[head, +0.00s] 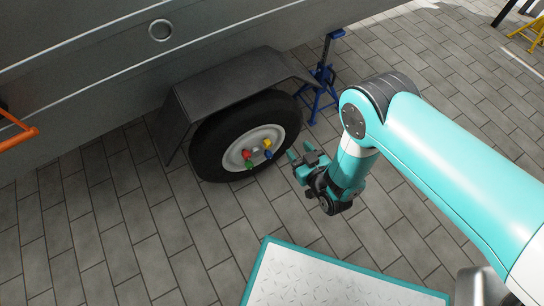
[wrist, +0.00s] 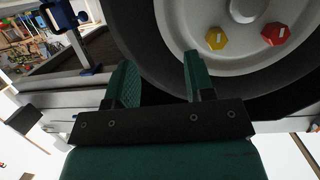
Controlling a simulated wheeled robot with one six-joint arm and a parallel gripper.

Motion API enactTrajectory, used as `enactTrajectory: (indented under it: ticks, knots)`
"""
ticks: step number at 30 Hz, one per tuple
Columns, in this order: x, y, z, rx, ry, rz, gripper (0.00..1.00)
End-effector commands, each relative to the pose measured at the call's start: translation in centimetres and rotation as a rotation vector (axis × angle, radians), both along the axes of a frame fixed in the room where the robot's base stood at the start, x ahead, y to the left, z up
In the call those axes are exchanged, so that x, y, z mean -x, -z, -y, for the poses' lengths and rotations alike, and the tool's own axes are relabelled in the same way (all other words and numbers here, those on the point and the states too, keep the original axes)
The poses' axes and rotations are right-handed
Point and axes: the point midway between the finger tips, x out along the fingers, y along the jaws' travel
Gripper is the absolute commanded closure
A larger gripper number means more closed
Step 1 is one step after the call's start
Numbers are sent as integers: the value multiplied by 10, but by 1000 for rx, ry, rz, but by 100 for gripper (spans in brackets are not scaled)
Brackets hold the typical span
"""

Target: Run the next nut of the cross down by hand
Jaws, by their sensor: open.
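The wheel (head: 233,130) has a black tyre and a pale rim with coloured nuts around its hub. In the head view a red nut (head: 247,155) is at the left, a yellow nut (head: 267,142) at the upper right, a blue nut (head: 268,155) at the lower right and a green nut (head: 249,165) at the bottom. The wrist view shows the yellow nut (wrist: 216,38) and the red nut (wrist: 275,33); blue and green are not visible there. My gripper (head: 300,153) is open and empty, right of the wheel and apart from the nuts. Its fingers (wrist: 159,72) point toward the tyre and rim.
A dark mudguard (head: 222,82) arches over the wheel below the grey trailer side (head: 90,95). A blue stand (head: 321,80) is behind the wheel at the right. A teal-edged tread-plate surface (head: 325,280) lies in front. The paved floor (head: 130,245) at the left is clear.

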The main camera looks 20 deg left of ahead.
Motion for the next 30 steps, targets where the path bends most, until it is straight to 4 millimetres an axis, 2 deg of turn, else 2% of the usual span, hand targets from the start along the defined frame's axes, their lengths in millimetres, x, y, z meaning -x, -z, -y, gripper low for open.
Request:
enactTrajectory:
  ticks: [1, 3, 6, 10, 14, 19, 30]
  knots:
    - [28, 23, 4, -21, -25, 30, 51]
    - [58, 42, 13, -63, -46, 79, 51]
    - [91, 59, 29, -109, -64, 137, 51]
    - [115, 70, 44, -148, -76, 179, 51]
    - [118, 74, 45, -162, -77, 196, 51]
    - [101, 77, 25, -166, -75, 198, 51]
    - [90, 82, 11, -161, -77, 196, 51]
